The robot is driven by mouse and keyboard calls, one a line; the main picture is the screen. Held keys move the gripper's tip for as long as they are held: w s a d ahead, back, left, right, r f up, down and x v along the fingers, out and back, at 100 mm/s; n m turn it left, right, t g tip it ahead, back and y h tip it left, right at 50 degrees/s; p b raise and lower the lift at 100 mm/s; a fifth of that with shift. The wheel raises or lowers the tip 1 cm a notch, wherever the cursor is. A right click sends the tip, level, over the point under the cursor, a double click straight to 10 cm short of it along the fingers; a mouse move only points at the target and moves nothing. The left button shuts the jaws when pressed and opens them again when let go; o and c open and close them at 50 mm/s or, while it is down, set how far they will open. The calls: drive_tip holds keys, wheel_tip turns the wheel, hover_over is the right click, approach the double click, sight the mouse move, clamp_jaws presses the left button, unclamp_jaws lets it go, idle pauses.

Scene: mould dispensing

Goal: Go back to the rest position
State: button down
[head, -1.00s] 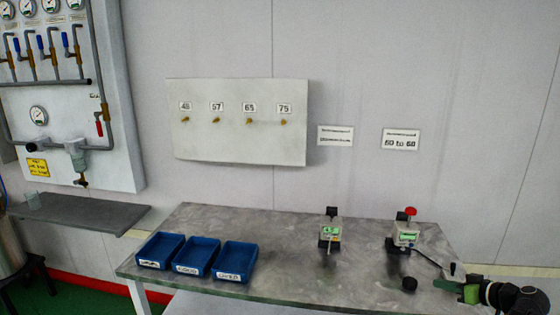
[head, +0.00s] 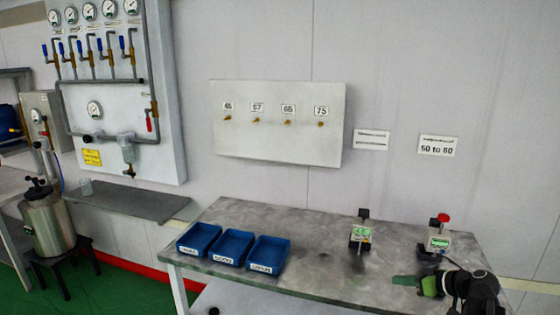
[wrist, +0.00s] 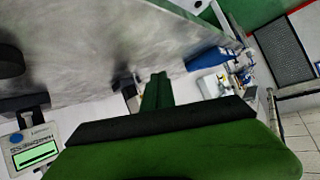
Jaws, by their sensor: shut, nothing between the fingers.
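My gripper (head: 406,281) is at the lower right of the head view, over the right part of the grey table (head: 310,228). Its green fingers point left and are together, with nothing between them. In the wrist view the green fingers (wrist: 157,93) also show closed and empty. A hardness tester with a green display (head: 361,236) stands on the table left of and behind my gripper. A second tester with a red knob (head: 438,238) stands behind my arm, its lower part partly hidden. A tester (wrist: 38,148) also shows at the left of the wrist view.
Three blue trays stand on the table's left end: left (head: 198,238), middle (head: 232,246) and right (head: 269,254). A wall board (head: 280,140) carries several numbered hooks. A steel tank (head: 48,222) on a stool and a grey shelf (head: 130,200) are at the left. The table's middle is clear.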

drive_tip(key=a+n+g, duration=0.1)
drive_tip(key=a, duration=0.4)
drive_tip(key=w+a+f+g, duration=0.1)
drive_tip(key=a, duration=0.4)
drive_tip(key=w+a+n+g+p, duration=0.1)
drive_tip(key=a, duration=0.4)
drive_tip(key=shift+w+f+n+y, duration=0.25)
drive_tip(key=shift+f+n+y, duration=0.05)
drive_tip(key=shift+y, duration=0.1)
drive_tip(key=s+a+f+g+h+p, duration=0.1)
drive_tip(key=s+a+f+g+h, duration=0.2)
drive_tip(key=a, duration=0.6)
drive_tip(key=s+a+f+g+h, duration=0.1)
drive_tip(key=s+a+f+g, duration=0.25)
drive_tip(key=a, duration=0.55)
drive_tip(key=s+d+m+h, duration=0.3)
drive_tip(key=d+m, duration=0.3)
drive_tip(key=m, duration=0.1)
drive_tip(key=shift+s+f+h, duration=0.35)
drive_tip(key=shift+f+h, duration=0.05)
drive_tip(key=shift+f, duration=0.05)
